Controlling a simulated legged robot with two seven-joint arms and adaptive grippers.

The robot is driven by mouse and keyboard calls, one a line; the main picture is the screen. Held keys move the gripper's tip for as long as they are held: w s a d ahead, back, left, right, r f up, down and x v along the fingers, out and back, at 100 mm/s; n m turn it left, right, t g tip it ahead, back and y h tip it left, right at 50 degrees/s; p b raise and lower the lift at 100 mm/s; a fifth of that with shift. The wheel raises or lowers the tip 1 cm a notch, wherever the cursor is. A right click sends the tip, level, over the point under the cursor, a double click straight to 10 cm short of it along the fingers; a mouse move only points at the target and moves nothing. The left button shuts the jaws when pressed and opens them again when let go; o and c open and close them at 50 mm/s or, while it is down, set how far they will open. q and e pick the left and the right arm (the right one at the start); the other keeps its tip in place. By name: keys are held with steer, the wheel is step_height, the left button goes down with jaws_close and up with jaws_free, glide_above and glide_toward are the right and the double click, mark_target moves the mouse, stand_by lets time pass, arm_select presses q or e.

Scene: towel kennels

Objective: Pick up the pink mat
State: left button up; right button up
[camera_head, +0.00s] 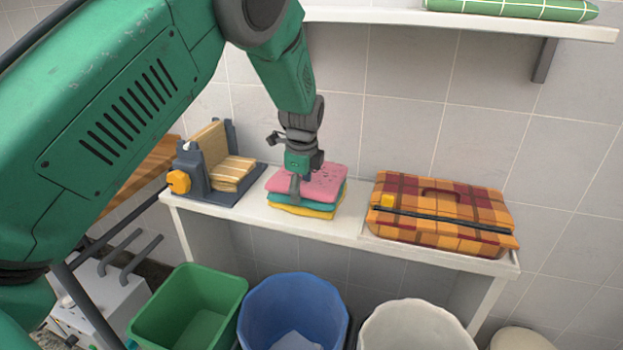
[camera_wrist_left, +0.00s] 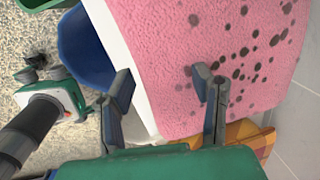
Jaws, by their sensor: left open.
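The pink mat (camera_head: 322,183) lies folded on top of a stack, above a teal cloth (camera_head: 330,200) and a yellow cloth (camera_head: 310,211), on a white shelf table. In the left wrist view the pink mat (camera_wrist_left: 200,50) is fluffy with dark spots and fills much of the picture. My left gripper (camera_head: 300,183) is at the front edge of the stack, pointing down. In the left wrist view its two fingers (camera_wrist_left: 166,90) are apart, one over the mat and one outside its edge.
A plaid case (camera_head: 440,205) lies on the white table (camera_head: 345,230) to the right. A dark holder with tan cloths (camera_head: 195,180) stands left. Green (camera_head: 165,310), blue (camera_head: 255,335) and white (camera_head: 375,335) bins stand below in front. A wall shelf (camera_head: 400,17) is above.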

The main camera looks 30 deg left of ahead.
arm_select(q)
steer(key=shift+a, duration=0.3)
jaws_close()
steer(key=shift+f, duration=0.1)
arm_select(e)
steer(key=shift+a+r, duration=0.1)
steer(key=shift+a, duration=0.2)
